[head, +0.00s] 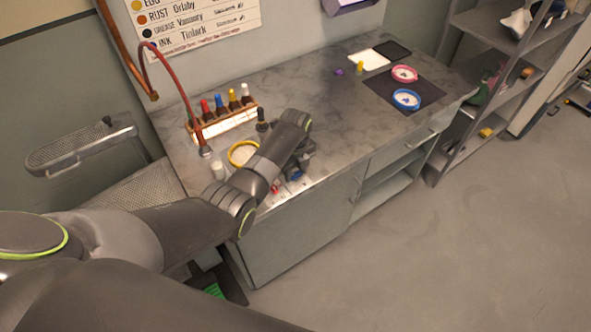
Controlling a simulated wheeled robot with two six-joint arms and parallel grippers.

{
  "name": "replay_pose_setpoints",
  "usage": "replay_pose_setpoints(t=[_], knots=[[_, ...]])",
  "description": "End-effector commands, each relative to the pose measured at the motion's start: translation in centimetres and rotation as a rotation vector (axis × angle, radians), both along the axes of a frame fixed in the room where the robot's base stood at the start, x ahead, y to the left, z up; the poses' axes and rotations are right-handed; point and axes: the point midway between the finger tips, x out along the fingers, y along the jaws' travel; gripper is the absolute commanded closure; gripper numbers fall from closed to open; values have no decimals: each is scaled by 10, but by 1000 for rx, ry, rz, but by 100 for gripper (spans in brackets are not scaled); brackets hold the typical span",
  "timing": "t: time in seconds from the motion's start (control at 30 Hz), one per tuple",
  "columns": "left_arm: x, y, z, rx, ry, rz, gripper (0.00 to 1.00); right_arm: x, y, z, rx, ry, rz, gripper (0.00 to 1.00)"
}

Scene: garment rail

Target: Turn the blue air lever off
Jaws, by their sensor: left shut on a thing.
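The blue air lever (297,175) shows as a small patch of blue at the front edge of the grey counter, mostly hidden by my left gripper. My left gripper (298,168) reaches down over it from the left and is shut on it. The fingertips are largely hidden behind my own wrist, so the lever's angle cannot be told. A small red part (275,187) shows just left of the gripper on the same front edge. My right gripper is not in view.
A rack of colored bottles (222,121) stands on the counter (320,100) behind my arm, with a yellow ring (242,153) and a white cup (218,170) nearby. A red hose (168,65) arches at left. Pink (404,74) and blue (406,99) round items lie on a dark mat. The floor at right is clear.

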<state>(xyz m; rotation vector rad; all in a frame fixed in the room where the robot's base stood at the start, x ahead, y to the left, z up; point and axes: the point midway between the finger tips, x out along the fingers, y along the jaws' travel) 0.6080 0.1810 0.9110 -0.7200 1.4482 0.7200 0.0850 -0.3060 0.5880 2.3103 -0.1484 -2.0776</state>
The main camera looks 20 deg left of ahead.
Motion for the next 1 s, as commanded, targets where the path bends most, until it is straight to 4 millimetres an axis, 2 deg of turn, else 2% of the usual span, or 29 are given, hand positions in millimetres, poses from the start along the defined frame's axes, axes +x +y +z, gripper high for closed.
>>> replay_pose_setpoints(t=[0.37, 1.0], knots=[[0, 0, 3, 1, 1, 202, 83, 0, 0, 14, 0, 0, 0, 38], [1, 0, 2, 0, 0, 806, 83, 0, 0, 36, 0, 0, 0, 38]])
